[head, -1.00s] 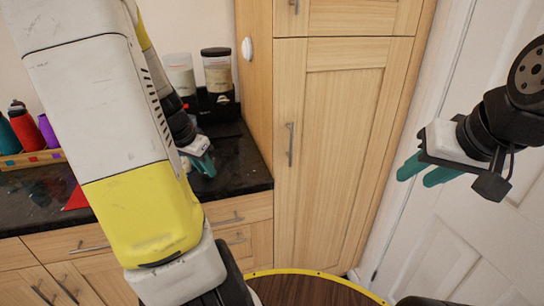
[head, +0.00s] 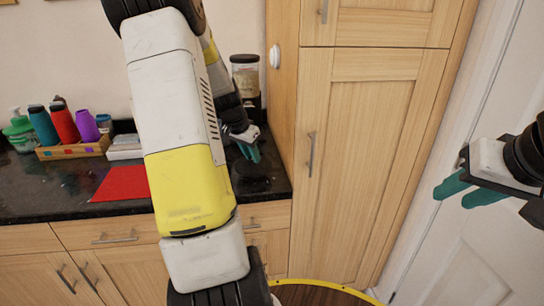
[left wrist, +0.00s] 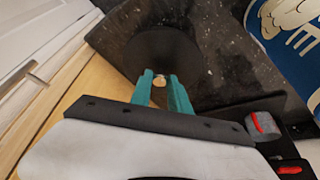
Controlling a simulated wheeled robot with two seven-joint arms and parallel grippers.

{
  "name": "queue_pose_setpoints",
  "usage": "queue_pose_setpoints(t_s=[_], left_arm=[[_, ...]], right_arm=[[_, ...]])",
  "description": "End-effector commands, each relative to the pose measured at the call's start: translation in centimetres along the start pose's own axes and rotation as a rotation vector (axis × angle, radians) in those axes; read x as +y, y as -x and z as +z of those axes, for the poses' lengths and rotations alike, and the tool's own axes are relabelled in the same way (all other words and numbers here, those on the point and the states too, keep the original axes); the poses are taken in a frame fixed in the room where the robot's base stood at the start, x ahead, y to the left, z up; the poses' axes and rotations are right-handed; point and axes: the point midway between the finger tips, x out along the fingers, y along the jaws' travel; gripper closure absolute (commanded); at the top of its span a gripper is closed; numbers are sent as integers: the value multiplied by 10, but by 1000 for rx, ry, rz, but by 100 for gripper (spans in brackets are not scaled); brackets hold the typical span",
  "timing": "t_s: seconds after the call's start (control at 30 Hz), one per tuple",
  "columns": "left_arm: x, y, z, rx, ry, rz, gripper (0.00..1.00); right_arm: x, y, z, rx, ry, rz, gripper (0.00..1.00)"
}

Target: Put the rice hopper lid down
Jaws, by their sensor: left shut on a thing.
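The lid (left wrist: 158,48) is a dark round disc with a small pale knob (left wrist: 158,82) in the left wrist view. My left gripper (left wrist: 160,84) is shut on the knob, one teal finger on each side. In the head view my left gripper (head: 249,152) is low over the black granite worktop, near the tall cupboard; the lid blends into the dark stone there. I cannot tell whether the lid touches the worktop. My right gripper (head: 467,194) is empty and open in front of the white door.
A dark-topped clear container (head: 245,76) stands behind my left gripper, partly hidden by my arm. The tall cupboard (head: 375,130) bounds the worktop (head: 262,180) on the right. A red mat (head: 122,183) and a bottle caddy (head: 72,150) lie left. A blue printed thing (left wrist: 288,35) is near the lid.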

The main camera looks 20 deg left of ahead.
Motion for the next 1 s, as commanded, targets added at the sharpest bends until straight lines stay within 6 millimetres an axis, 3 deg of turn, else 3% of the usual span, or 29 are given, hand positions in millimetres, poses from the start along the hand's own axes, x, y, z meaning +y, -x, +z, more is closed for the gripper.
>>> queue_pose_setpoints(t_s=[0.13, 0.33, 0.7, 0.73, 0.83, 1.0], left_arm=[[-2, -6, -10, 0, -1, 0, 100], [-2, -34, 5, -2, 1, 1, 100], [-2, -39, 7, -1, 0, 0, 100], [-2, -40, 7, 0, 0, 0, 76], [-2, -39, 6, 0, 0, 0, 56], [-2, -39, 6, 0, 0, 0, 56]], right_arm=[[0, 0, 0, 0, 0, 0, 64], [0, 0, 0, 0, 0, 0, 64], [0, 0, 0, 0, 0, 0, 64], [0, 0, 0, 0, 0, 0, 64], [0, 0, 0, 0, 0, 0, 64], [0, 0, 0, 0, 0, 0, 64]])
